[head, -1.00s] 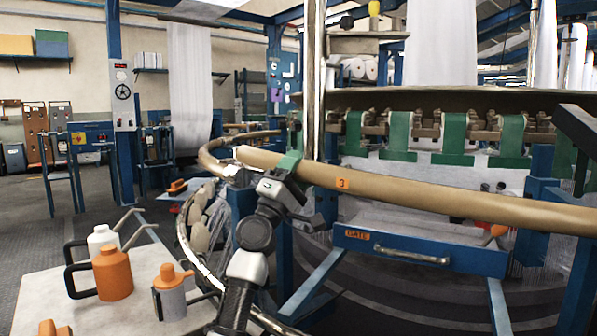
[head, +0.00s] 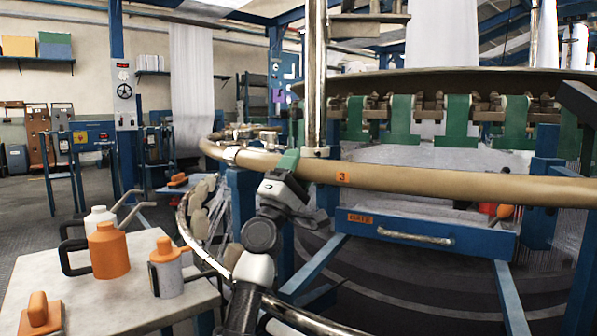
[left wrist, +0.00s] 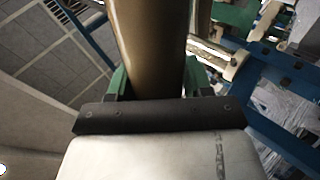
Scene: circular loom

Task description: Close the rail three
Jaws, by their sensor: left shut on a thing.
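Rail three (head: 450,184) is a tan tube with an orange tag marked 3. It runs from the right edge of the head view to the middle left. Its left end lies at the metal collar (head: 231,154) of the curved fixed rail (head: 212,149); whether it is fully seated I cannot tell. My left gripper (head: 288,162) is shut on rail three near that end. In the left wrist view the green fingers (left wrist: 156,82) stand on both sides of the tube (left wrist: 150,40). My right gripper is not in view.
A blue gate panel (head: 430,232) with a handle is below the rail. A chrome post (head: 314,80) rises beside my gripper. At lower left a table (head: 110,308) holds oil cans (head: 108,250) and an orange-handled block (head: 40,314). Open floor lies further left.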

